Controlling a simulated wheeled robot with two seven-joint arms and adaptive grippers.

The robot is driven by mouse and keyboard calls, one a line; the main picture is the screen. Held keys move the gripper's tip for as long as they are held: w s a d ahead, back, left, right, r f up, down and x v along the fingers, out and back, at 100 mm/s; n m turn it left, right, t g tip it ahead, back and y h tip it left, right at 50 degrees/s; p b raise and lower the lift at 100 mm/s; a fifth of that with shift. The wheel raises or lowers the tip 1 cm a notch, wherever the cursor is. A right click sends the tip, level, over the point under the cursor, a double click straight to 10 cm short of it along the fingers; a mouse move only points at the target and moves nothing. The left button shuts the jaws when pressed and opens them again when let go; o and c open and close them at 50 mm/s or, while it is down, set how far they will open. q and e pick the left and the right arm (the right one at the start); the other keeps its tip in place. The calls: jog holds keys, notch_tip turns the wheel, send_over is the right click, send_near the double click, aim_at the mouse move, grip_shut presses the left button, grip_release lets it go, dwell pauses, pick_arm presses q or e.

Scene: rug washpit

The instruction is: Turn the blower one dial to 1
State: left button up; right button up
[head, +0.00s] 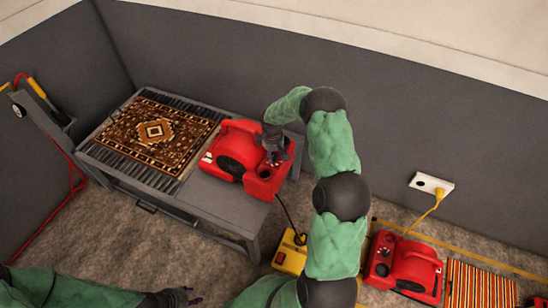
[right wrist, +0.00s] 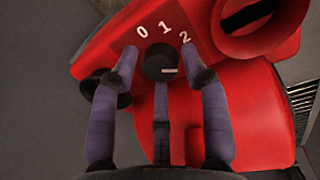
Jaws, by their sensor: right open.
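The red blower (head: 232,140) stands on the right part of the grey bench and fills much of the right wrist view (right wrist: 250,110). Its black dial (right wrist: 161,60) is below the white numbers 0, 1 and 2 on the red panel. A short white mark shows at the dial's lower right; I cannot tell which number it stands for. My right gripper (head: 275,152) is over the blower's right end. In the right wrist view its fingers (right wrist: 160,75) are open around the dial; contact is unclear. My left gripper (head: 180,297) is low in the head view, away from the bench.
A patterned rug (head: 153,132) lies on the slatted left part of the bench (head: 215,195). A yellow box (head: 290,255) is on the floor. A second red blower (head: 403,264) stands right, its yellow cord reaching a wall socket (head: 431,186). Walls stand behind and left.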

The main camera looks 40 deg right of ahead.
jog(key=shift+f, duration=0.45)
jog(key=c, duration=0.9)
